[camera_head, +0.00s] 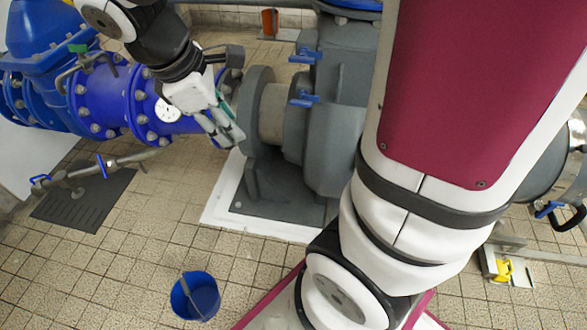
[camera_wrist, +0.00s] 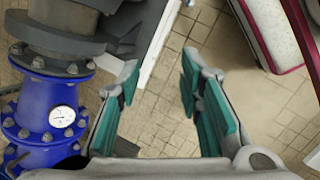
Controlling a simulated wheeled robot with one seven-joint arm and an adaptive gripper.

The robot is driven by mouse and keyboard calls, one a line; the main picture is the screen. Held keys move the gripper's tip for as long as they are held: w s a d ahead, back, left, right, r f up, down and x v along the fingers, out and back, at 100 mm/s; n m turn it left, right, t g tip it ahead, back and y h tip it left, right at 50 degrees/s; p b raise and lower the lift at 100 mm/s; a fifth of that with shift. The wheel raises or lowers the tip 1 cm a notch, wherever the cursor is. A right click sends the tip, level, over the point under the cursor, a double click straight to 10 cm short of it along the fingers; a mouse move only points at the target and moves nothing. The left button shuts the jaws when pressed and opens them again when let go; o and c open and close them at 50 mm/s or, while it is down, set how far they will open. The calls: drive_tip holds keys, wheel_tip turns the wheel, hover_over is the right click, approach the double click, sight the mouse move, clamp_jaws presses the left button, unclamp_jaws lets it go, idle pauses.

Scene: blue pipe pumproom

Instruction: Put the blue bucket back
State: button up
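The blue bucket (camera_head: 195,297) stands upright on the tiled floor, near the bottom of the head view. My gripper (camera_head: 228,135) is well above and behind the bucket, in front of the blue pipe and the grey pump flange. In the wrist view my gripper (camera_wrist: 158,88) has its two green-padded fingers spread apart, with only floor tiles between them. It is open and empty. The bucket does not show in the wrist view.
The blue pipe (camera_head: 105,98) with a round gauge (camera_head: 168,110) and the grey pump (camera_head: 300,140) on a white-edged plinth (camera_head: 215,210) stand close to my gripper. A dark floor grate (camera_head: 85,200) lies at left. Yellow object (camera_head: 504,270) lies at right. Tiles around the bucket are clear.

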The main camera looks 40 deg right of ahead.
drive_tip(key=s+a+r+m+y, duration=0.1)
drive_tip(key=s+m, duration=0.4)
drive_tip(key=s, duration=0.5)
drive_tip(key=s+a+r+m+y, duration=0.2)
drive_tip(key=s+m, duration=0.4)
drive_tip(key=s, duration=0.5)
wheel_tip(320, 180, up, 2)
drive_tip(key=shift+s+r+y, duration=0.1)
drive_tip(key=shift+s+y, duration=0.05)
drive_tip(key=shift+y, duration=0.55)
wheel_tip(320, 180, up, 29)
drive_tip(key=t+p, duration=0.4)
drive_tip(key=p, duration=2.2)
drive_tip(key=shift+d+f+p, duration=0.2)
drive_tip(key=shift+p, duration=0.2)
